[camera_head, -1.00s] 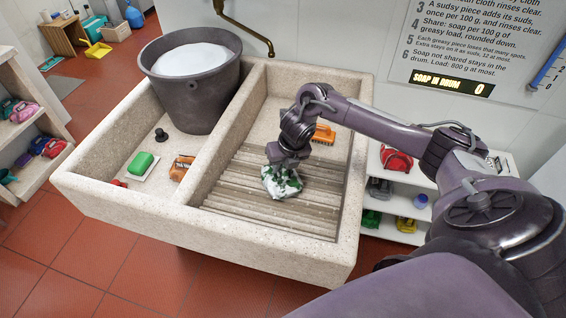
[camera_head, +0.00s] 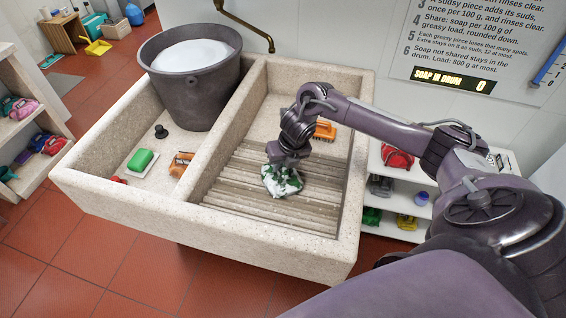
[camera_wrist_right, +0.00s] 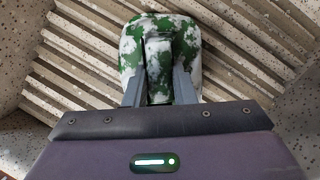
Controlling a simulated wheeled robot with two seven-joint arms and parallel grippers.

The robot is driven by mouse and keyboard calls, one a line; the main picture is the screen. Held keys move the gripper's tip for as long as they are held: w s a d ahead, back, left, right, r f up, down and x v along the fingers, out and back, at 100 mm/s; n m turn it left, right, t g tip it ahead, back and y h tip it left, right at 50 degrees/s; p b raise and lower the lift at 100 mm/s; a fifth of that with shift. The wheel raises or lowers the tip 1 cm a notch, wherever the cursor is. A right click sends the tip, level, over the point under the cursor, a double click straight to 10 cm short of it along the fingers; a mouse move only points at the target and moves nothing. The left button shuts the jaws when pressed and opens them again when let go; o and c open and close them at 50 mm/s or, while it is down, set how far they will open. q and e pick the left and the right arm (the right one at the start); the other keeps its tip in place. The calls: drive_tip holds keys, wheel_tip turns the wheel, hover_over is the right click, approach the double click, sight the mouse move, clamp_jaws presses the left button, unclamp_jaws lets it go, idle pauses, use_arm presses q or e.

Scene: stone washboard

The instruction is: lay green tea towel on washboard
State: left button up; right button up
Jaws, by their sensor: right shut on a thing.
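The green tea towel (camera_head: 283,181), bunched up and blotched with white that looks like suds, is at the ridged stone washboard (camera_head: 240,185) in the right basin of the sink. My right gripper (camera_head: 287,163) points down and is shut on the towel's upper part. In the right wrist view the towel (camera_wrist_right: 160,50) is pinched between the two fingers (camera_wrist_right: 158,88), with the ridges behind it. I cannot tell whether its underside rests on the ridges. My left gripper is not in view.
A grey bucket of white suds (camera_head: 190,95) stands in the left basin, with green soap (camera_head: 141,160) and an orange-brown item (camera_head: 181,164) in front. An orange brush (camera_head: 324,131) lies behind the washboard. The stone rim (camera_head: 200,226) bounds the sink.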

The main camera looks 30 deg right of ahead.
drive_tip(key=shift+f, duration=0.25)
drive_tip(key=o, duration=1.1)
drive_tip(key=shift+c, duration=0.2)
drive_tip(key=shift+s, duration=0.1)
